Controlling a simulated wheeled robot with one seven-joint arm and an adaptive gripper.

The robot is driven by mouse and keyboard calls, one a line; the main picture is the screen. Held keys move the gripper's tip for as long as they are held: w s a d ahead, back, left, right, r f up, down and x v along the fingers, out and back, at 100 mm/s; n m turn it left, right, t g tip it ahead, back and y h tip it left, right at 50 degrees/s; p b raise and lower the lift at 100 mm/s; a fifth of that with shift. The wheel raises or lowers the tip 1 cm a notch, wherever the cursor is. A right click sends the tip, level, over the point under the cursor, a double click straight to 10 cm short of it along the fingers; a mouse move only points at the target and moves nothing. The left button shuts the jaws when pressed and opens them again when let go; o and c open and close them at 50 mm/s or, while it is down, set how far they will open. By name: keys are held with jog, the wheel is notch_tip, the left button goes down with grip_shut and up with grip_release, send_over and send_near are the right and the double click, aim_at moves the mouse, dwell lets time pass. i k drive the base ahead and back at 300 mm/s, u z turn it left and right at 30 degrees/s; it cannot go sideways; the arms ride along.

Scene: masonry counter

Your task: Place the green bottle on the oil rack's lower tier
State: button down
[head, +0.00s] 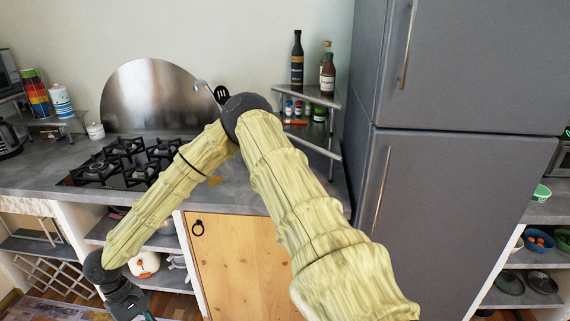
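The oil rack (330,101) is a grey corner rack by the fridge. Its top tier holds a dark bottle (297,62), a brown bottle with a pale label (328,76) and an amber bottle behind it. Small jars (299,109) stand beneath the top tier. A lower grey tier (322,148) shows partly, with my arm hiding its left part. I cannot clearly pick out a green bottle. My gripper (129,306) is at the lower left, low in front of the counter's open shelves and away from the rack. Its fingers are cut off by the frame edge; a small teal patch shows beside it.
A black gas hob (130,160) and a round metal panel (155,95) are left of the rack. A grey fridge (450,90) stands close on its right. A wooden cabinet door (237,270) is below the counter. My arm crosses the middle of the view.

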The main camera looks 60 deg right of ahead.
aim_at(312, 137)
jog(key=u, duration=0.05)
jog(key=i, duration=1.7)
jog(key=z, duration=2.8)
